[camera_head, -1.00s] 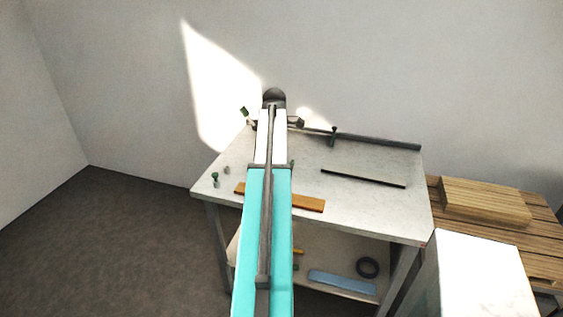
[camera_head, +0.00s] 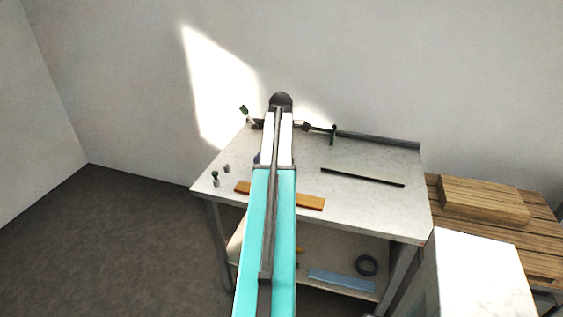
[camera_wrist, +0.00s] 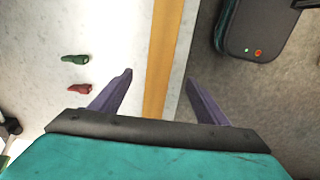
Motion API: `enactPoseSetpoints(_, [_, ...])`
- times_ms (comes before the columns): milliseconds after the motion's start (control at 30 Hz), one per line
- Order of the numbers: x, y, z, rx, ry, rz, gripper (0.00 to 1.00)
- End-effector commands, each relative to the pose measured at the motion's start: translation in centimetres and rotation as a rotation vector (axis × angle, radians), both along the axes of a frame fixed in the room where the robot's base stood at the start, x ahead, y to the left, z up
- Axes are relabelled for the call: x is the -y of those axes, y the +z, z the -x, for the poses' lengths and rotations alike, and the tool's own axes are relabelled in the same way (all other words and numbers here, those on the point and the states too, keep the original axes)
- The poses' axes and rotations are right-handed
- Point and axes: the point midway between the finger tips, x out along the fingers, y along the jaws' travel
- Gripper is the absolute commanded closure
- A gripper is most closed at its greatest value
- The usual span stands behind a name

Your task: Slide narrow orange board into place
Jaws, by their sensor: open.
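The narrow orange board (camera_head: 311,202) lies flat along the front part of the white worktable, with its middle hidden behind my arm in the head view. In the wrist view the orange board (camera_wrist: 164,60) runs lengthwise up the picture, close to the table's edge. My gripper (camera_wrist: 158,76) is open, with one purple finger on each side of the board's line. The board shows between the fingers, and I cannot tell the height gap. A dark thin strip (camera_head: 362,178) lies on the right half of the table.
Small green (camera_wrist: 76,59) and red (camera_wrist: 78,89) items lie on the table left of the fingers. Dark clamp-like tools (camera_head: 333,134) stand along the back rail. A pallet with wooden boards (camera_head: 485,201) is at the right. A lower shelf holds a blue piece (camera_head: 342,280) and a dark ring (camera_head: 367,265).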

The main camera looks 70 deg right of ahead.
Motion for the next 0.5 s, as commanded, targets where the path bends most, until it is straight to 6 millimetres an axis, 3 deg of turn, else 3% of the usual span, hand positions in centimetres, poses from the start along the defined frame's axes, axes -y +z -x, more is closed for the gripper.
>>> enactPoseSetpoints(500, [-0.1,-5.4,0.0,0.0,0.0,-0.001,0.31])
